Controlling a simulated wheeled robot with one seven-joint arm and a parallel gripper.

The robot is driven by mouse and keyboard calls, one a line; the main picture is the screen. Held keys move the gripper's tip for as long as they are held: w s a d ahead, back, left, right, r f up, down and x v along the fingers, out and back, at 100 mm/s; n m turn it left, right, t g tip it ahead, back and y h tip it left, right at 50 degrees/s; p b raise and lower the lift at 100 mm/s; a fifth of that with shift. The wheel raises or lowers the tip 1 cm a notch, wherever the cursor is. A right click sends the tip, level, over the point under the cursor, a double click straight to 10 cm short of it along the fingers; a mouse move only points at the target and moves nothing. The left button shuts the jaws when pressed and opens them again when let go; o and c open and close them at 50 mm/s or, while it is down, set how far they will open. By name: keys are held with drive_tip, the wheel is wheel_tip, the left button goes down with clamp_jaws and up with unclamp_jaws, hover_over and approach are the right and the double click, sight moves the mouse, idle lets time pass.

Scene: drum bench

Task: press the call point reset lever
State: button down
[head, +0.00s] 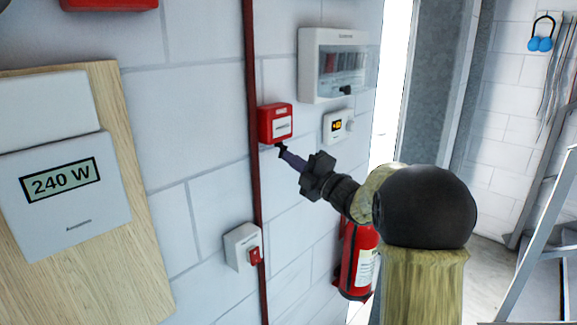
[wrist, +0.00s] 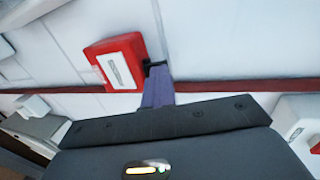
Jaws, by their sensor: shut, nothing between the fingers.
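The call point is a red box (head: 276,123) with a white front label, mounted on the white block wall beside a dark red pipe. It also shows tilted in the wrist view (wrist: 117,61). A small black lever (head: 281,148) sticks out at its lower edge; in the wrist view the black lever (wrist: 154,65) shows beside the red box. My gripper (head: 288,155) is shut and empty, with its purple fingertips at the lever, just below the box. In the wrist view the fingers (wrist: 158,88) end at the lever. I cannot tell whether they touch it.
A breaker box (head: 334,91) and a small white thermostat-like unit (head: 337,126) are to the right of the call point. A white switch box (head: 242,246) with a red switch sits below. A fire extinguisher (head: 357,262) hangs near my arm. A power meter (head: 65,195) is at left.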

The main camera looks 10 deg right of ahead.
drive_tip(key=shift+a+r, duration=0.15)
drive_tip(key=shift+r, duration=0.25)
drive_tip(key=f+b+v, duration=0.1)
drive_tip(key=b+v, duration=0.6)
drive_tip(key=v, duration=0.7)
drive_tip(key=shift+f, duration=0.3)
drive_tip(key=shift+w, duration=0.1)
wheel_tip(320, 180, down, 13)
drive_tip(key=s+a+m+g+h+p, duration=0.1)
drive_tip(key=m+g+h+p, duration=0.4)
drive_tip(key=m+h, duration=1.05)
drive_tip(key=s+a+f+m+g+y+p, duration=0.1)
drive_tip(key=s+a+f+m+g, duration=0.2)
drive_tip(key=s, duration=0.6)
drive_tip(key=s+a+f+m+g+y+p, duration=0.1)
drive_tip(key=s+a+f+m+g, duration=0.3)
drive_tip(key=s, duration=0.6)
wheel_tip(320, 180, down, 3)
drive_tip(key=m+g+y, duration=0.1)
drive_tip(key=m+g, duration=0.1)
drive_tip(key=m, duration=0.1)
drive_tip(key=shift+s+a+f, duration=0.2)
drive_tip(key=shift+s+a, duration=0.1)
drive_tip(key=shift+a, duration=0.05)
